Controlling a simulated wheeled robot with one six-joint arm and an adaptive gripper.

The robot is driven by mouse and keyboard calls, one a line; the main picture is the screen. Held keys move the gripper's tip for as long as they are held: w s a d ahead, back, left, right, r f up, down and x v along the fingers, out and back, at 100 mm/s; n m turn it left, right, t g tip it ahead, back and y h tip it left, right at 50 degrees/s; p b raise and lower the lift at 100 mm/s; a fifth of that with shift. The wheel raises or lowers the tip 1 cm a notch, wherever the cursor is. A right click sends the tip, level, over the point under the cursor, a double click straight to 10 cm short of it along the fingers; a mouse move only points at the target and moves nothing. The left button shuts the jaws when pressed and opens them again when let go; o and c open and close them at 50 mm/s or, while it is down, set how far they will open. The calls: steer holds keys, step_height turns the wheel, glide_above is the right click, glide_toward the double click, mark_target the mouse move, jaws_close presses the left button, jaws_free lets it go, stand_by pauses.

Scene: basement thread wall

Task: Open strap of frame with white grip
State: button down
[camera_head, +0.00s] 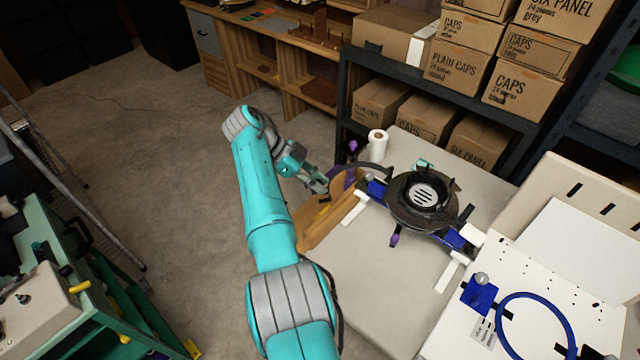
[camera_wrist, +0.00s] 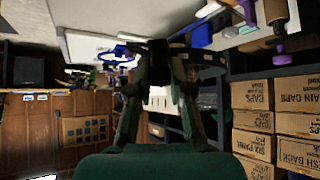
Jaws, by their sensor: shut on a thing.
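The embroidery-type frame (camera_head: 398,204) is a dark round hoop on the pale table, with blue clamps at its sides. White blocks sit at its left and right; I cannot tell which is the white grip. A dark curved strap (camera_head: 372,166) reaches from the hoop's left side toward my gripper (camera_head: 320,184). In the wrist view my gripper (camera_wrist: 160,65) has its fingertips drawn together on a black piece, which appears to be the strap's end; the strap (camera_wrist: 207,58) runs off to the right there. The exact contact is dark and partly hidden.
The pale table (camera_head: 368,268) has clear room in front of the hoop. A blue ring (camera_head: 500,318) lies on a white board at right. Shelves with cardboard boxes (camera_head: 458,66) stand behind. Brown wooden panels (camera_head: 322,226) are below my gripper.

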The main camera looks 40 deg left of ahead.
steer(key=shift+w+a, duration=0.2)
stand_by(0.3)
steer(key=c, duration=1)
jaws_free()
steer(key=shift+c, duration=0.2)
steer(key=shift+s+d, duration=0.15)
